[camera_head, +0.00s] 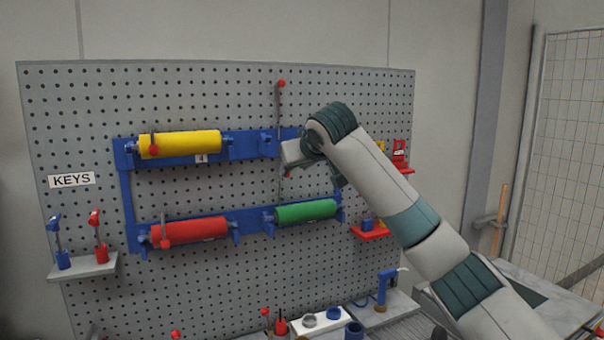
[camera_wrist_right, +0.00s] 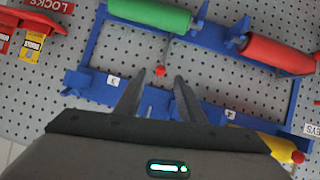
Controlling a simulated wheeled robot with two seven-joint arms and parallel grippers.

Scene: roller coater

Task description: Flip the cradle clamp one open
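The blue cradle rack (camera_head: 127,190) hangs on the pegboard. A yellow roller (camera_head: 185,144), a red roller (camera_head: 195,229) and a green roller (camera_head: 305,211) lie in it; the upper right cradle shows no roller. Clamp levers with red balls lie across the yellow and red rollers. One lever (camera_head: 281,110) stands upright above the upper right cradle. Another lever rises from beside the green roller, its red ball (camera_wrist_right: 160,72) between and just beyond my right fingertips. My right gripper (camera_wrist_right: 162,82) is open, not visibly touching it. Which clamp is one is unreadable. My left gripper is out of view.
A KEYS shelf (camera_head: 85,267) with upright keys is at the left. Red shelves (camera_head: 371,234) with locks and tags are right of the rack. A bench with small parts (camera_head: 320,322) is below. My right arm covers part of the board.

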